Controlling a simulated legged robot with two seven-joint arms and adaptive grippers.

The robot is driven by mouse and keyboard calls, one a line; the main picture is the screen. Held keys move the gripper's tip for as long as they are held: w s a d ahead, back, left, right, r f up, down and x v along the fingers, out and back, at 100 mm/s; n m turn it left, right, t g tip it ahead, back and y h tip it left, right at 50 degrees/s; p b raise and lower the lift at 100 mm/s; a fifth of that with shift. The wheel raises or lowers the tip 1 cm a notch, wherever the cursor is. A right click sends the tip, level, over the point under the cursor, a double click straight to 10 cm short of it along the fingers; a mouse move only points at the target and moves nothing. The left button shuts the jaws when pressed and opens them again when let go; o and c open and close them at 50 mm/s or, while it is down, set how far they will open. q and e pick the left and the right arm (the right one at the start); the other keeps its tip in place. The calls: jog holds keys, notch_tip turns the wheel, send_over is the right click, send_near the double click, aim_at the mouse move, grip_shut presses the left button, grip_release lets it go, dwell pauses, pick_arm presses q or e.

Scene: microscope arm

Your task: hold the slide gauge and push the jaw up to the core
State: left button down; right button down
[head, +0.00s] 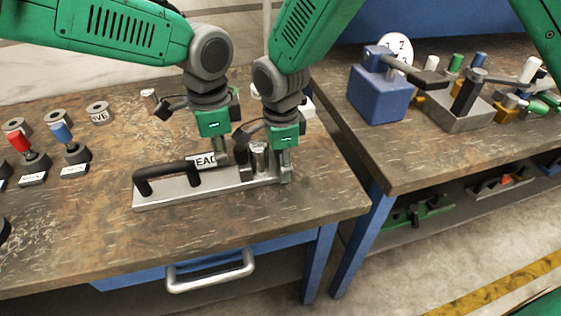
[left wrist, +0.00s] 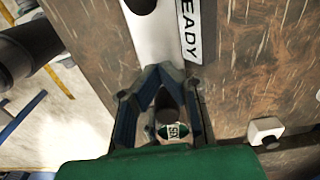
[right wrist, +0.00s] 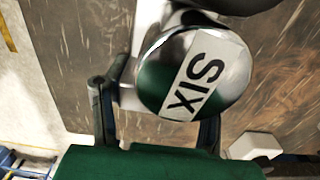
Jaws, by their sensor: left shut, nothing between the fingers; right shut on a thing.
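The slide gauge (head: 213,190) lies on the left bench, a silver plate with a black handle (head: 165,171) at its left end. The core (head: 258,152), a shiny upright cylinder, stands near its right end; its top reads SIX in the right wrist view (right wrist: 195,80). A dark jaw block (head: 243,167) is just left of the core; any gap is too small to tell. My left gripper (head: 224,160) is shut and empty, down beside the jaw on its handle side. My right gripper (head: 287,178) is shut on the gauge's right end, past the core; the gripped part is mostly hidden.
A label, partly hidden in the head view, reads READY in the left wrist view (left wrist: 190,30), beside the plate. A second bench at the right holds a blue block (head: 378,95) and several fixtures.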

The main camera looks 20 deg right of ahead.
pick_arm(q)
jog(key=shift+a, duration=0.3)
notch_tip(320, 180, up, 7)
dwell(0.6)
jog(key=shift+d+f+h, duration=0.2)
jog(key=shift+f+h, duration=0.35)
jog(key=shift+f, duration=1.25)
jog(key=shift+d+f+h, duration=0.2)
jog(key=shift+f+h, duration=0.35)
jog(key=shift+f, duration=1.2)
jog(key=shift+d, duration=0.1)
jog(key=shift+s+d, duration=0.1)
jog(key=shift+d, duration=0.75)
pick_arm(e)
jog(key=shift+a, duration=0.1)
